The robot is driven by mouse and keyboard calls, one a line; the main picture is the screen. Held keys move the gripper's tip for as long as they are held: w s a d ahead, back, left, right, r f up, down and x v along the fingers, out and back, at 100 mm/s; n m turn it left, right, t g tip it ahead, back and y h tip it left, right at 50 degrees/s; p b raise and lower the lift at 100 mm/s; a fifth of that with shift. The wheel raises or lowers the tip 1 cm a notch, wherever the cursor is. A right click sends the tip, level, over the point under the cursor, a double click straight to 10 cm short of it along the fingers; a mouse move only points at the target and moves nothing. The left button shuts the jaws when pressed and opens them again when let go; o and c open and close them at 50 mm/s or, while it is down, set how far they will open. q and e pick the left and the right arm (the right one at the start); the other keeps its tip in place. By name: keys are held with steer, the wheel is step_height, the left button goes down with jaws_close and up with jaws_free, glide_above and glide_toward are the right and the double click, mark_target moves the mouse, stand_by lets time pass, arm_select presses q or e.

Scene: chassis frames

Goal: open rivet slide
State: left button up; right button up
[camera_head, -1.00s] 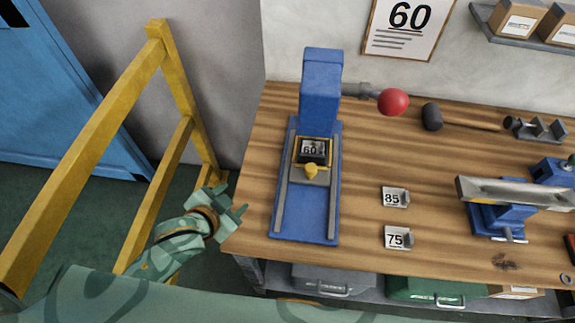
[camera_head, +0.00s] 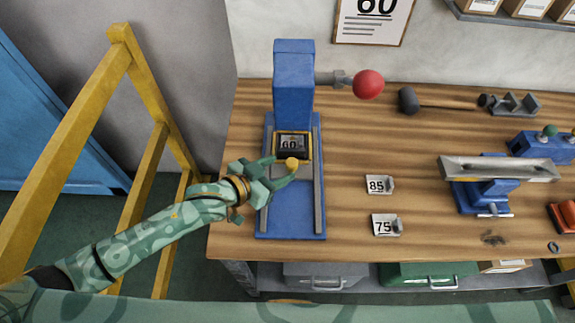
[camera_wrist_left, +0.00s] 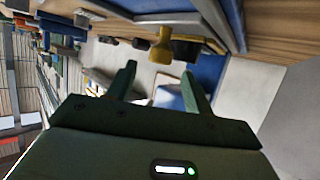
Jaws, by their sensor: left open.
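The blue press (camera_head: 293,85) stands on the bench, with a blue bed and two grey rails running toward me. The slide (camera_head: 292,144) sits at the back of the bed below the press head, with a yellow frame around a block marked 60. Its yellow knob (camera_head: 291,163) faces me. My left gripper (camera_head: 283,170) is open at the knob, its fingers on either side of it in the head view. In the left wrist view the knob (camera_wrist_left: 162,46) shows just beyond the open fingers (camera_wrist_left: 160,84); I cannot tell whether they touch it. My right gripper is out of view.
A red ball-ended lever (camera_head: 368,84) sticks out right of the press. Blocks marked 85 (camera_head: 377,185) and 75 (camera_head: 384,225) lie right of the bed. A yellow rail frame (camera_head: 150,155) stands at left, and a mallet (camera_head: 408,100) lies at the back.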

mark_target(290, 164)
arm_select(q)
steer(key=x, duration=0.4)
steer(key=shift+w+d+b, duration=0.1)
steer(key=shift+b, duration=0.3)
